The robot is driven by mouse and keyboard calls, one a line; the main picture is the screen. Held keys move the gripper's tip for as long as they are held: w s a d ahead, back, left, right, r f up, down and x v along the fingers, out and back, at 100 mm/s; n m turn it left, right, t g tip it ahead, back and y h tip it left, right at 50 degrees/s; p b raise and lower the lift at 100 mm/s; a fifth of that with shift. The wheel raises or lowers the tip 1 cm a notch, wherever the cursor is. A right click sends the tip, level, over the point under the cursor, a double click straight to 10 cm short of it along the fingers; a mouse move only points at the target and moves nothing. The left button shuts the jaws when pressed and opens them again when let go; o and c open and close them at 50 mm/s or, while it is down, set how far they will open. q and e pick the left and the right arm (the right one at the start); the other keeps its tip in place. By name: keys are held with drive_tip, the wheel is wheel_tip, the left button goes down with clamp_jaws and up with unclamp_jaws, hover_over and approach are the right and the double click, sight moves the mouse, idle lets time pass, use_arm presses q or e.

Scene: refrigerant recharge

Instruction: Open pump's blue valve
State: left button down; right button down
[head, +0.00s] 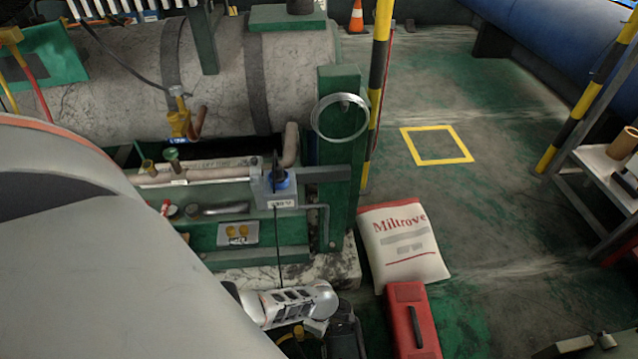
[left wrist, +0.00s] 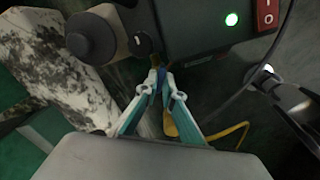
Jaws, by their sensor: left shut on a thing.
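In the left wrist view the pump (left wrist: 205,30) is a dark body with a lit green lamp and a red switch. My left gripper (left wrist: 165,84) is just below it, its two fingers closed together at the pump's lower edge. A small blue part, which looks like the blue valve (left wrist: 178,97), shows at the fingertips; most of it is hidden by them. Whether it has turned cannot be told. In the head view a white arm link (head: 290,305) reaches low in the middle, beside a dark object (head: 344,332) that may be the pump. My right gripper is not clearly seen.
A yellow hose (left wrist: 228,134) runs below the fingers. A green post (head: 340,190) stands behind. Floor around the yellow square (head: 437,160) is clear.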

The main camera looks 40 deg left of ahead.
use_arm(q)
drive_tip(key=shift+w+d+r, duration=0.1)
drive_tip(key=shift+w+r, duration=0.2)
drive_tip(key=shift+w, duration=0.3)
use_arm(e)
drive_tip(key=shift+r, duration=0.15)
use_arm(q)
drive_tip(key=shift+n, duration=0.5)
drive_tip(key=shift+n+p, duration=0.4)
drive_tip(key=shift+n, duration=0.4)
drive_tip(key=c, duration=2.1)
unclamp_jaws()
drive_tip(key=shift+c, duration=0.2)
drive_tip(key=shift+o, duration=0.3)
drive_tip(key=shift+s+f, duration=0.25)
drive_tip(key=shift+s, duration=0.15)
use_arm(e)
drive_tip(key=shift+w+r, duration=0.15)
drive_tip(key=shift+r, duration=0.5)
use_arm(q)
drive_tip(key=shift+s, duration=0.1)
